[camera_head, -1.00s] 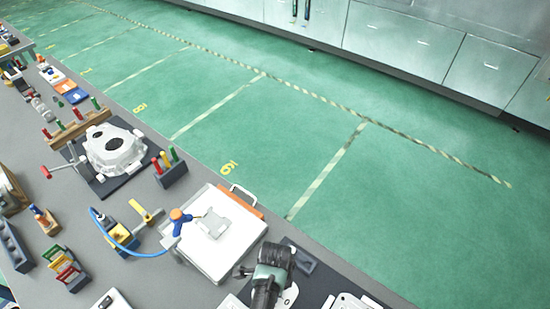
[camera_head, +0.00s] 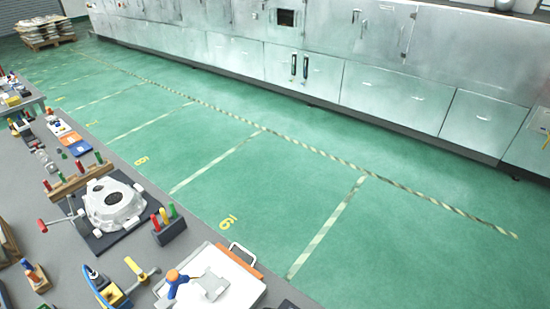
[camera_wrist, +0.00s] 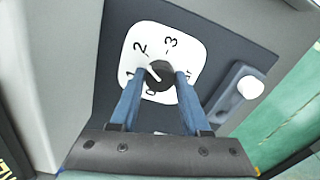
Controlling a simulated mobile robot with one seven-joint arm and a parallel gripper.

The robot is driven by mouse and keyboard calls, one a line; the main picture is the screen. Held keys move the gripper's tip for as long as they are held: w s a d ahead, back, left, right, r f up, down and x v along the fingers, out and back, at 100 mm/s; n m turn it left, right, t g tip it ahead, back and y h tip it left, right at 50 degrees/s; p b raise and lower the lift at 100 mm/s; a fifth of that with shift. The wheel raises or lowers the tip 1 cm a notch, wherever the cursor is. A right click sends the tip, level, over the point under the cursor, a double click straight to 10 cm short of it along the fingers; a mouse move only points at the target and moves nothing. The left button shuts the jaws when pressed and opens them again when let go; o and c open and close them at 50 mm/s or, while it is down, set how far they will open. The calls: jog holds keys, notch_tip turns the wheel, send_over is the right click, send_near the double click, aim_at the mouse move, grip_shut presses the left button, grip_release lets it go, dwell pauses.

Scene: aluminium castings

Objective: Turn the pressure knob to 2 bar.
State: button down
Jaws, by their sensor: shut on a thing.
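In the wrist view the pressure knob (camera_wrist: 160,77) is a small dark round knob with a white pointer line. It sits on a white dial plate (camera_wrist: 190,50) marked 0, 1, 2 and 3, on a dark panel. The pointer slants up and left, seemingly between the 1 and the 2. My gripper (camera_wrist: 158,80) has its two blue fingers on either side of the knob and is shut on it. The fingers hide parts of the dial's lower edges. The head view shows neither the knob nor my gripper.
A white round button (camera_wrist: 250,87) on a grey block stands right of the dial in the wrist view. In the head view the grey bench (camera_head: 190,225) holds a casting (camera_head: 113,203), a white tray (camera_head: 240,285) and small tools. Green floor beyond is clear.

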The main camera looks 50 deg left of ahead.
jog(key=shift+c, duration=1.9)
grip_release()
jog(key=shift+r, duration=0.1)
notch_tip(320, 180, up, 13)
jog(key=shift+b, duration=0.45)
